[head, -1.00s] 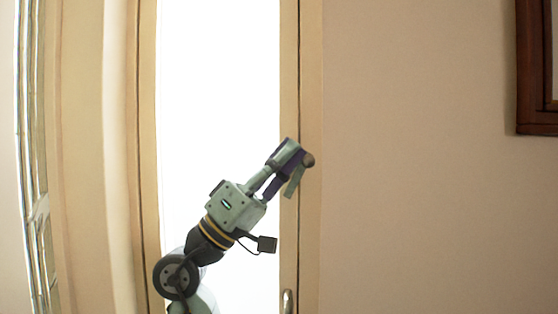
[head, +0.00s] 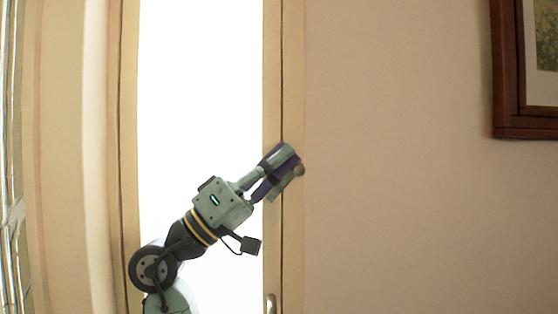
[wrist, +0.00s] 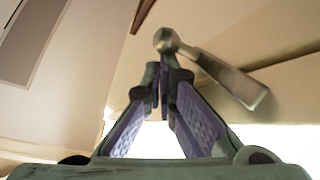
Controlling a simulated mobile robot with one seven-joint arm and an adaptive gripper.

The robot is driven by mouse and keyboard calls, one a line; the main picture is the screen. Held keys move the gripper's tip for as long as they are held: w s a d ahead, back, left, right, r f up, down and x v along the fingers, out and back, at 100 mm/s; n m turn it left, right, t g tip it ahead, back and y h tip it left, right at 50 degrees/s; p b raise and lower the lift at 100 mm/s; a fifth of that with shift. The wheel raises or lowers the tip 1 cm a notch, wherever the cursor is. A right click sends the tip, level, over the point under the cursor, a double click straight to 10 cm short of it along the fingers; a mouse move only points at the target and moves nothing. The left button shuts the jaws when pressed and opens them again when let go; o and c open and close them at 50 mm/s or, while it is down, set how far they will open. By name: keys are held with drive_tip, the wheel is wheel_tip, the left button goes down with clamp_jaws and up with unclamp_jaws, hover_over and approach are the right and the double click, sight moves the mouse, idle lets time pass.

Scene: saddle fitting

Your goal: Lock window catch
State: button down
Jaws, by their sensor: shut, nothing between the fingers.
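The window catch is a metal lever with a round knob; in the wrist view the catch (wrist: 215,68) runs from the knob at upper left down to a flat end at lower right. In the head view its knob (head: 299,170) shows at the right edge of the window frame, just beyond my fingertips. My gripper (head: 287,168) reaches up and right across the bright pane. In the wrist view my gripper (wrist: 161,82) has its purple-padded fingers meeting at the tips, with nothing between them. The tips are just below the knob; I cannot tell whether they touch it.
The tan window frame (head: 272,230) runs upright beside the bright pane. A second handle (head: 270,303) shows low on it. Plain wall (head: 400,220) lies to the right, with a framed picture (head: 510,132) at upper right.

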drive_tip(key=v, duration=0.7)
drive_tip(key=shift+a+f, duration=0.2)
drive_tip(key=shift+s, duration=0.15)
